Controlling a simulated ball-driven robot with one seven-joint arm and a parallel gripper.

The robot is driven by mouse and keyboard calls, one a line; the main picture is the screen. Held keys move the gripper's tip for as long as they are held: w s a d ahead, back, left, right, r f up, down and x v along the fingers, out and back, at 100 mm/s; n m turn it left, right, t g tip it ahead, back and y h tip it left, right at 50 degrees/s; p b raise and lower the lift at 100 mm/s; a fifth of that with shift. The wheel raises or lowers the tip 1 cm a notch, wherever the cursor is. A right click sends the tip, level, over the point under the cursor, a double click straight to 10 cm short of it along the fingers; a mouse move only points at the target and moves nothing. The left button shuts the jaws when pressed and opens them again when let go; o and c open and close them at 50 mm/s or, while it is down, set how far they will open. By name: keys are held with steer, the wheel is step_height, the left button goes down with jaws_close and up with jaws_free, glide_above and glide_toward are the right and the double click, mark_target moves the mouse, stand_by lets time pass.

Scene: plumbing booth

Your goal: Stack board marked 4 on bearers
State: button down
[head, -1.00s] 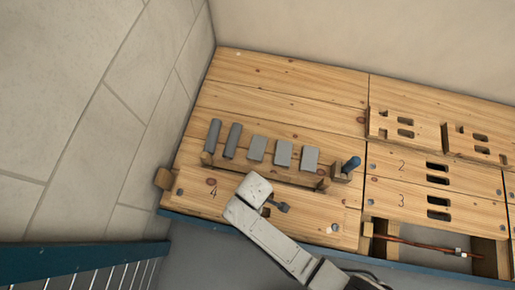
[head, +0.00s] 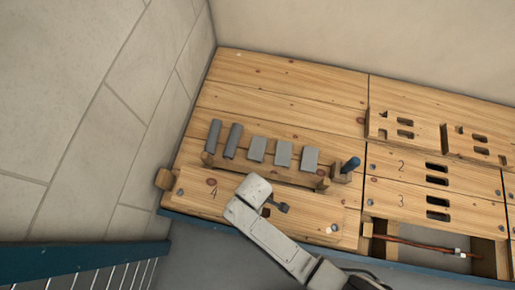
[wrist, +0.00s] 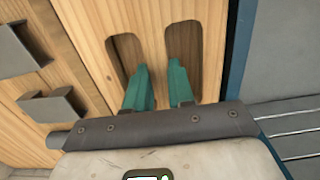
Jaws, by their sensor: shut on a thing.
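The pale wooden board marked 4 (head: 310,208) lies along the front left of the bench in the head view. My gripper's wrist housing (head: 254,188) is over its middle and hides its slots and my fingers there. In the wrist view, the green fingers of my gripper (wrist: 160,66) reach into the two long slots of the board (wrist: 157,40). They are shut on the strip of wood between the slots. I cannot tell whether the board is lifted or resting. I cannot make out for certain which timbers are the bearers.
Several grey blocks (head: 256,149) stand behind the board, with a low wooden rail (head: 265,170) before them. Boards marked 2 (head: 405,180) and 3 (head: 405,208) lie to the right. An open bay below shows a copper pipe (head: 415,243).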

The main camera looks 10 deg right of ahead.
steer(key=shift+f, duration=0.15)
steer(key=c, duration=0.9)
jaws_free()
step_height(320, 180, up, 11)
steer(key=p, duration=0.5)
steer(key=s+d+r+m, duration=0.2)
steer(key=d+r+m, duration=0.3)
steer(key=d, duration=0.3)
steer(key=s+d+r+m+t, duration=0.1)
steer(key=s+d+r+m, duration=0.3)
steer(key=d, duration=0.4)
steer(key=s+d+r+m, duration=0.1)
steer(key=d+r+m, duration=0.45)
steer(key=d, duration=0.25)
steer(key=r+p, duration=0.7)
steer(key=r, duration=0.1)
steer(key=d+r+p, duration=0.1)
steer(key=r+p, duration=1.4)
steer(key=r, duration=0.1)
steer(key=shift+s+d, duration=0.15)
steer(key=shift+s, duration=0.15)
